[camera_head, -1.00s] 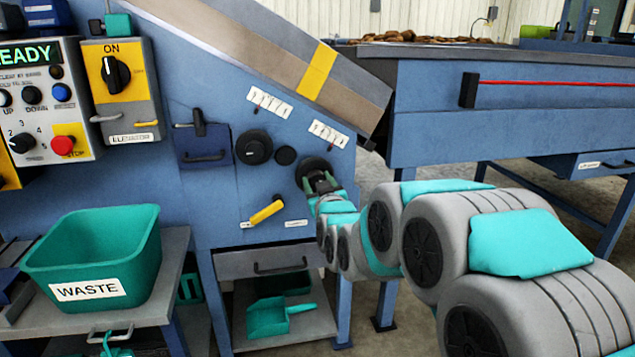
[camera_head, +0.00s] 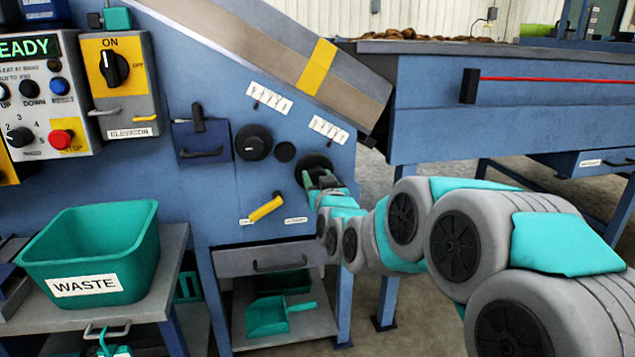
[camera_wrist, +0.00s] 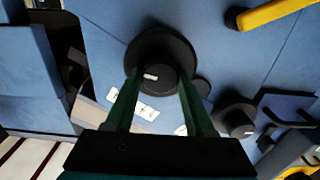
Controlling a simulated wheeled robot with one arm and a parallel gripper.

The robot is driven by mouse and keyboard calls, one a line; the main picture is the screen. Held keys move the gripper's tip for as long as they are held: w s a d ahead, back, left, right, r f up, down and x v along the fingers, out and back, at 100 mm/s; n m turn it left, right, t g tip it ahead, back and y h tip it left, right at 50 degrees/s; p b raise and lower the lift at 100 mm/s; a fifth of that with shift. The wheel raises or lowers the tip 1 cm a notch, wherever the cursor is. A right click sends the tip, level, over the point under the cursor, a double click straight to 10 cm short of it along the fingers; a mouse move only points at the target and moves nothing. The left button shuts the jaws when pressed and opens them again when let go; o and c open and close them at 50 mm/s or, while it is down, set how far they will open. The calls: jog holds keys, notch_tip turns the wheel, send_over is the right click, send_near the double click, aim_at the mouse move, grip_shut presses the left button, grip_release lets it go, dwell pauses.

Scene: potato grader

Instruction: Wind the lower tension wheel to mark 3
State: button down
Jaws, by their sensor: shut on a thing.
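The lower tension wheel (camera_head: 314,163) is a black round wheel on the sloping blue machine panel, below and right of another black wheel (camera_head: 253,142). My gripper (camera_head: 319,180) is at its front. In the wrist view, the two dark green fingers of my gripper (camera_wrist: 160,74) are shut on the hub of this wheel (camera_wrist: 163,42), one on each side. A short white pointer line (camera_wrist: 151,76) shows on the hub. A white scale plate (camera_head: 328,129) is above the wheel; it also shows in the wrist view (camera_wrist: 146,112). Its marks are too small to read.
A small black knob (camera_head: 285,152) sits between the two wheels. A yellow handle (camera_head: 266,208) is below left. A green waste bin (camera_head: 118,258) stands on a side table at the left. A blue conveyor table (camera_head: 430,110) stands behind my arm at the right.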

jog(key=shift+d+f+m+b, duration=0.15)
jog(key=shift+m+b, duration=1.05)
jog(key=shift+m, duration=2.65)
jog(key=shift+a+f+m+b, duration=0.15)
jog(key=shift+m+b, duration=1)
jog(key=shift+m, duration=2.7)
jog(key=shift+d, duration=0.15)
jog(key=shift+c, duration=1.3)
grip_release()
jog(key=shift+r, duration=0.1)
